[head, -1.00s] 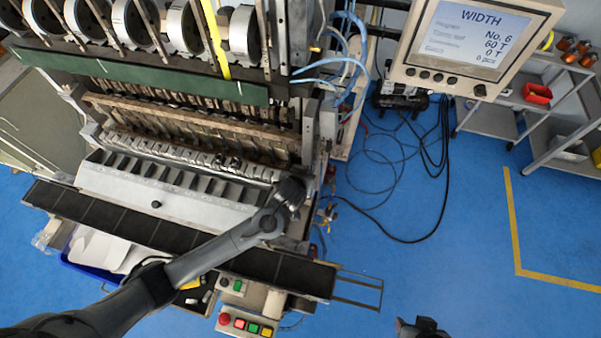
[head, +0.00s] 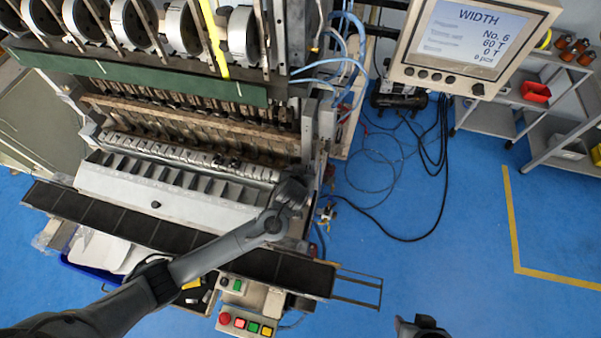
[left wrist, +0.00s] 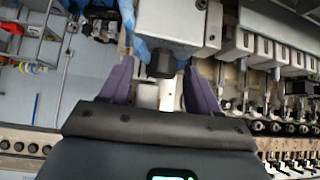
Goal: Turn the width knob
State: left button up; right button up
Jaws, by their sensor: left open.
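A dark round knob (left wrist: 161,63) sticks out from a pale metal block in the left wrist view, which I take to be the width knob. My left gripper (left wrist: 158,70) is open, with one finger on each side of the knob. Gaps show between the fingers and the knob, and I cannot tell whether either touches it. In the head view my left gripper (head: 292,190) is at the right end of the machine's front, and it hides the knob there. Part of my right arm's end (head: 422,326) shows at the bottom edge, away from the machine; its fingers cannot be made out.
A dark ledge (head: 110,217) runs along the machine's front, with a button box (head: 246,323) below.

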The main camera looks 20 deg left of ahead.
pick_arm(q)
jog(key=shift+s+r, duration=0.25)
jog(key=shift+r, duration=0.15)
jog(key=p+v, duration=0.2)
jog(key=v, duration=0.8)
jog(key=shift+f, duration=0.1)
